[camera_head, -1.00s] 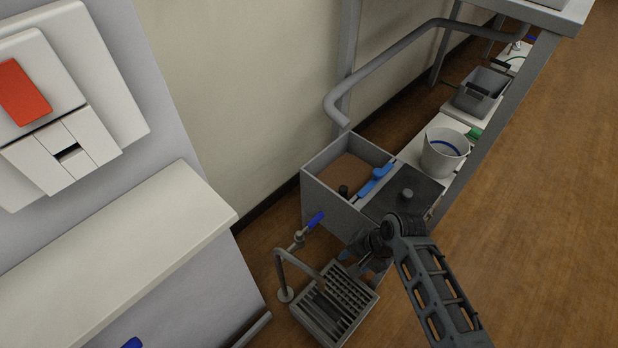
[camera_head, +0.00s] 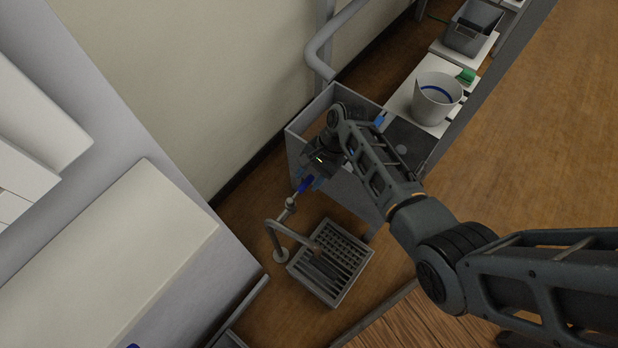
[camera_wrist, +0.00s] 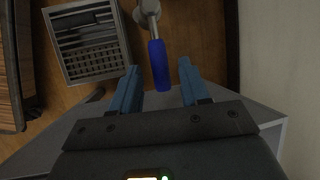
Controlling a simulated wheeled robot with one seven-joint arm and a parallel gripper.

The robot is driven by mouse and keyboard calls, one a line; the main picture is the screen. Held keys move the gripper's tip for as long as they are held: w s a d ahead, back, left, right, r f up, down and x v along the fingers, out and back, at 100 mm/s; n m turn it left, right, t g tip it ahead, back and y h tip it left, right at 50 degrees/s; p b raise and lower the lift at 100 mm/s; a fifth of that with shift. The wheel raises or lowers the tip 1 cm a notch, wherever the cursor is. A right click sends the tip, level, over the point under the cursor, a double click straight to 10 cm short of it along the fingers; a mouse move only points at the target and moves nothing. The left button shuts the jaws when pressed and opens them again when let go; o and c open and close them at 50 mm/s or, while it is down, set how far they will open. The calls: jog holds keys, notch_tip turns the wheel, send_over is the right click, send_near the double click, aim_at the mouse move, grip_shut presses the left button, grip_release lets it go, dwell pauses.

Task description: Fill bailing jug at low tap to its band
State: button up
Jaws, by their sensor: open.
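The low tap (camera_head: 280,236) has a bent grey spout and a blue lever (camera_head: 305,184). Its spout is over a slatted drain grate (camera_head: 345,245) near the floor. My gripper (camera_head: 311,178) is open at the lever. In the wrist view, the blue lever (camera_wrist: 159,65) shows between my two blue fingers (camera_wrist: 158,78), with gaps on both sides. A whitish jug (camera_head: 432,107) with a blue band inside stands upright on a white board at the upper right, away from the tap. Its contents cannot be made out.
A grey open box (camera_head: 300,135) stands just behind the tap, partly hidden by my arm. A dark lid (camera_head: 405,150) and a green item (camera_head: 466,75) are near the jug. A grey bin (camera_head: 472,28) stands farther back. A pale bench (camera_head: 120,240) is at left.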

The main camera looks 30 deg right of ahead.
jog(key=shift+a+f, duration=0.15)
jog(key=shift+f, duration=0.2)
jog(key=shift+c, duration=0.3)
grip_shut()
